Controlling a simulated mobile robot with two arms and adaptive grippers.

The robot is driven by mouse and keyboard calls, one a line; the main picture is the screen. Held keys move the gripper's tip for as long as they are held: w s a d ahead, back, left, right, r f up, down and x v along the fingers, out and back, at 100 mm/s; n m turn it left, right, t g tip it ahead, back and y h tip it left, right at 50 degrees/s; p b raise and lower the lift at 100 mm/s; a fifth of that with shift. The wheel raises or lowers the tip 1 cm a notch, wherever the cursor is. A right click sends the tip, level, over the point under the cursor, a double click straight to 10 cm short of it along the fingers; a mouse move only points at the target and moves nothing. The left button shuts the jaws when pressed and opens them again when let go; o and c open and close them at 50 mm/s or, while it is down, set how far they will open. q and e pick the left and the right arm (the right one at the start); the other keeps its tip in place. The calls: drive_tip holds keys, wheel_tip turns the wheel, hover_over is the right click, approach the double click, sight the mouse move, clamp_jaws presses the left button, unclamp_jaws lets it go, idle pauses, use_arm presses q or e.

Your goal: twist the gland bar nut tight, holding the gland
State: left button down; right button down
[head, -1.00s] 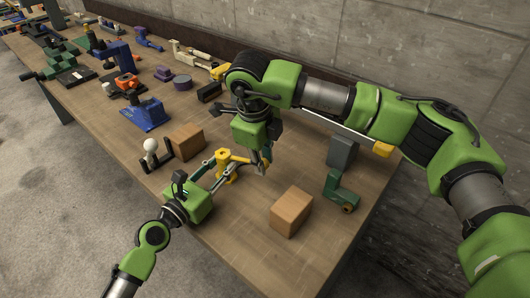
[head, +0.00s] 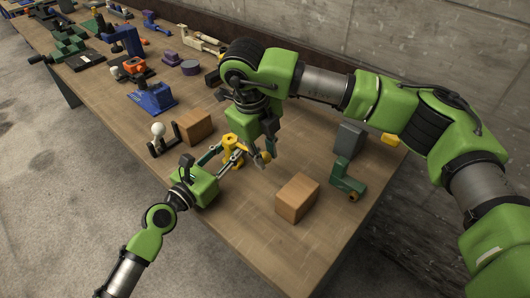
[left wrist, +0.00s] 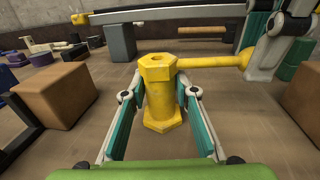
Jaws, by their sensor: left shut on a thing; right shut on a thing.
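The yellow gland (head: 231,152) stands upright on the workbench; its hexagonal foot and the hexagonal nut (left wrist: 157,68) on top show in the left wrist view. A yellow bar (left wrist: 207,63) runs sideways from the nut to a rounded end (left wrist: 243,59). My left gripper (head: 226,157) is shut on the gland's body, one teal-padded finger on each side in the left wrist view (left wrist: 160,97). My right gripper (head: 265,153) comes from above and is shut on the bar near its rounded end. Its fingers partly hide the bar in the head view.
A brown block (head: 297,198) stands near the front right, another (head: 195,127) beyond the gland. A stand with a white ball (head: 158,130) is at the left edge. A green bracket (head: 347,178) and grey block (head: 349,138) stand right. Bare bench lies below the gland.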

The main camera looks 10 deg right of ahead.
drive_tip(key=c, duration=1.8)
unclamp_jaws()
drive_tip(key=r, duration=0.4)
drive_tip(key=s+a+r, duration=0.1)
drive_tip(key=r, duration=0.3)
drive_tip(key=a+r, duration=0.1)
drive_tip(key=r, duration=0.3)
drive_tip(key=shift+s, duration=0.2)
drive_tip(key=shift+f, duration=0.1)
use_arm(q)
drive_tip(key=c, duration=1.5)
unclamp_jaws()
